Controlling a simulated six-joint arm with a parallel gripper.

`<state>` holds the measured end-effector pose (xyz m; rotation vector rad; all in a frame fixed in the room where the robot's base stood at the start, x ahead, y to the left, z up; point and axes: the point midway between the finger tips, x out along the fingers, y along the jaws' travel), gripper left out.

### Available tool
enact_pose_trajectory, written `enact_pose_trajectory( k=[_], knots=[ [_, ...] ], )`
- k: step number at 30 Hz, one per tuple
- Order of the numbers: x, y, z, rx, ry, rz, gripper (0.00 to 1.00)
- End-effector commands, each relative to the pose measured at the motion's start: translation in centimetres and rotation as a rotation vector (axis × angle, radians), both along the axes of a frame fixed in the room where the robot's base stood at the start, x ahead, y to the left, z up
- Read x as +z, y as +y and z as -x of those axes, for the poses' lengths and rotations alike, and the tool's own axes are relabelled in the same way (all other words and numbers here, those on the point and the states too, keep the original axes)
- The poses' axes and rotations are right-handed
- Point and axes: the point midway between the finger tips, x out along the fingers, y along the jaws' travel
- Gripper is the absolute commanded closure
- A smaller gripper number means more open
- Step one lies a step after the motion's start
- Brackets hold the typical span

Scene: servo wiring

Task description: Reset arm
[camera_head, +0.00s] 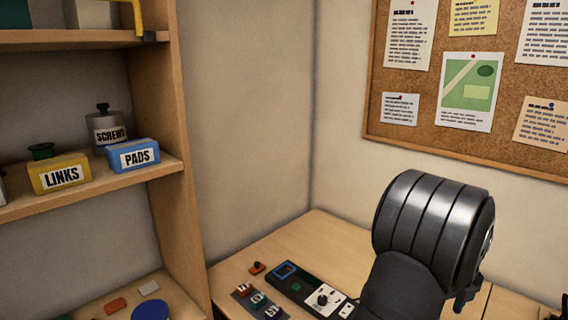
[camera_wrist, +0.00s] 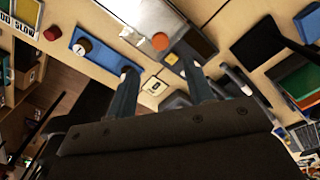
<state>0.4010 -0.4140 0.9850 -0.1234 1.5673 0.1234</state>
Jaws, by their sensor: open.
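My gripper (camera_wrist: 160,88) shows in the wrist view as two dark fingers spread apart, with nothing between their tips but the bench seen beyond them. It is open and empty. In the head view my dark, rounded arm link stands at the lower right over the bench, and the gripper's fingers do not show there. On the bench, left of the arm, a black device with a white dial panel (camera_head: 325,299) lies beside a small grey block with lettered connectors (camera_head: 258,300).
A wooden shelf at left holds a yellow LINKS box (camera_head: 60,174), a blue PADS box (camera_head: 133,155) and a SCREWS jar (camera_head: 108,129). A cork board (camera_head: 440,110) hangs on the right wall. The wrist view shows a blue tray (camera_wrist: 97,50) and an orange round item (camera_wrist: 160,41).

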Motion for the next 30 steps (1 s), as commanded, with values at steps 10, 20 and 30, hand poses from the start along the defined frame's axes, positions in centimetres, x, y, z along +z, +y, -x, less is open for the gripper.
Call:
enact_pose_trajectory(
  k=[10,20,30],
  knots=[
    [-6.8,0.1,0.1,0.000,0.002,-0.003,0.52],
    [-9.6,0.2,-0.2,0.001,-0.001,0.001,0.52],
    [-9.6,0.3,-0.3,0.000,0.000,0.000,0.52]
  ],
)
